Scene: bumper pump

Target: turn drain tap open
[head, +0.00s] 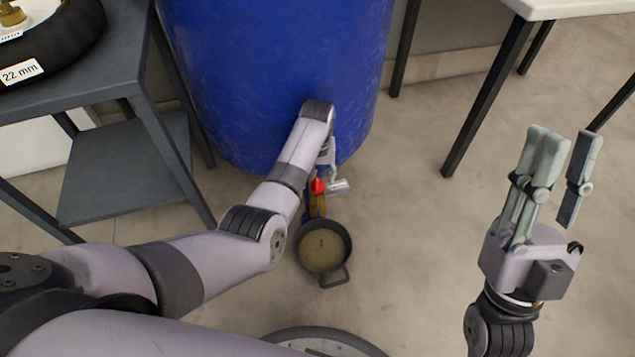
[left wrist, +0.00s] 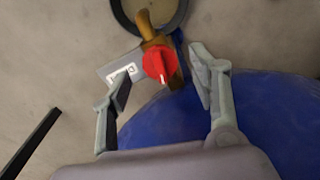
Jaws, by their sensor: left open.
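The drain tap has a red knob (head: 318,186) on a brass-coloured body (head: 317,206), low at the front of the blue drum (head: 270,70). In the left wrist view the red knob (left wrist: 160,64) carries a white mark, and the brass body (left wrist: 148,27) runs up towards a dark pan. My left gripper (left wrist: 160,77) is open, its fingers on either side of the knob with visible gaps. In the head view this gripper (head: 330,165) is partly hidden by its own arm. My right gripper (head: 563,152) is open and empty at the right, away from the drum.
A dark pan (head: 322,248) with tan contents stands on the floor below the tap. A small grey labelled plate (left wrist: 120,70) sits beside the knob. A grey table (head: 125,62) stands left of the drum, a white-topped table (head: 590,8) at upper right.

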